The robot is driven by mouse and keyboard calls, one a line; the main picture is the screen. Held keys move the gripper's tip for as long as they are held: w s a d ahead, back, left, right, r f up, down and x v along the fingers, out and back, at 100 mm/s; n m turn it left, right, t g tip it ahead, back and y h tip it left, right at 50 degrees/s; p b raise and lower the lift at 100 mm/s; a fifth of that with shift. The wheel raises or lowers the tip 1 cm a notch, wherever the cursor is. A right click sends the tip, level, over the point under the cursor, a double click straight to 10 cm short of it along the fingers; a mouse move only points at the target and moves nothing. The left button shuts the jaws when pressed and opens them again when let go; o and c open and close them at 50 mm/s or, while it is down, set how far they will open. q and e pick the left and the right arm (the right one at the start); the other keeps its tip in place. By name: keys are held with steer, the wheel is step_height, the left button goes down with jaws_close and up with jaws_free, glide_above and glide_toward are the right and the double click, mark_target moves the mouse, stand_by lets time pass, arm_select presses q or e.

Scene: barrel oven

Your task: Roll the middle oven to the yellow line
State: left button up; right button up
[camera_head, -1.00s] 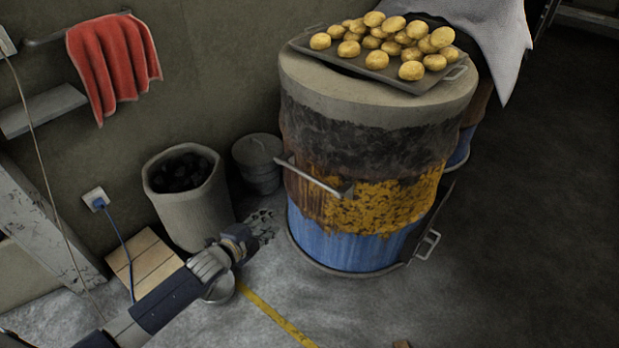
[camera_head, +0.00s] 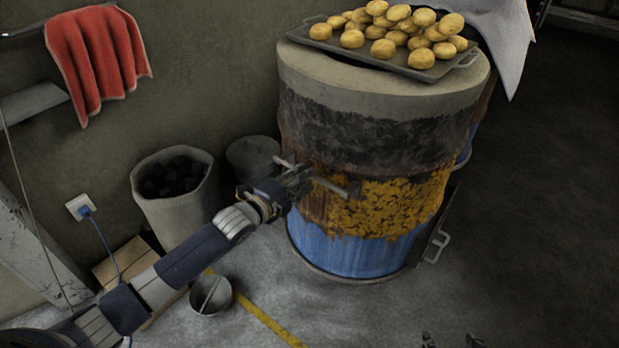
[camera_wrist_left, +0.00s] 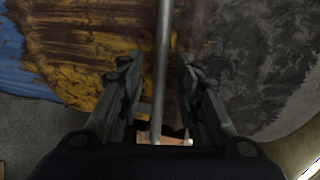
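The barrel oven (camera_head: 375,200) stands upright, with a grey top, rusty and yellow flaking middle and blue base. A metal bar handle (camera_head: 335,187) is on its left side. My left gripper (camera_head: 303,180) is at this handle. In the left wrist view the handle bar (camera_wrist_left: 163,50) runs between the two fingers of my left gripper (camera_wrist_left: 157,75), which are apart with a gap on each side. The yellow line (camera_head: 262,318) is on the floor left of the oven, partly hidden by my left arm. Two dark tips of my right gripper (camera_head: 452,341) show apart at the bottom edge.
A tray (camera_head: 467,61) of several buns lies on the oven. A coal bin (camera_head: 180,212), a lidded pot (camera_head: 250,155) and a small bucket (camera_head: 212,296) stand at left. Another barrel is partly hidden behind, under a pale cloth (camera_head: 505,35). The floor at right is clear.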

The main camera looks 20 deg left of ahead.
arm_select(q)
steer(key=x, duration=0.2)
steer(key=shift+w+d+f+b, duration=0.1)
steer(key=shift+w+b, duration=0.2)
steer(key=shift+w, duration=0.05)
steer(key=shift+w+d, duration=0.1)
steer(key=shift+w, duration=0.2)
arm_select(e)
steer(key=shift+w+a+r+t+y, duration=0.15)
steer(key=shift+w+a+r+t, duration=0.1)
steer(key=shift+w+r+t, duration=0.35)
steer(key=shift+w+a+r+t+y, duration=0.1)
steer(key=shift+w+a+r+t, duration=0.25)
steer(key=shift+w+r, duration=0.3)
steer(key=shift+w+a+r+t+y, duration=0.2)
steer(key=shift+w+r+t, duration=0.25)
steer(key=shift+w, duration=0.35)
arm_select(q)
jaws_close()
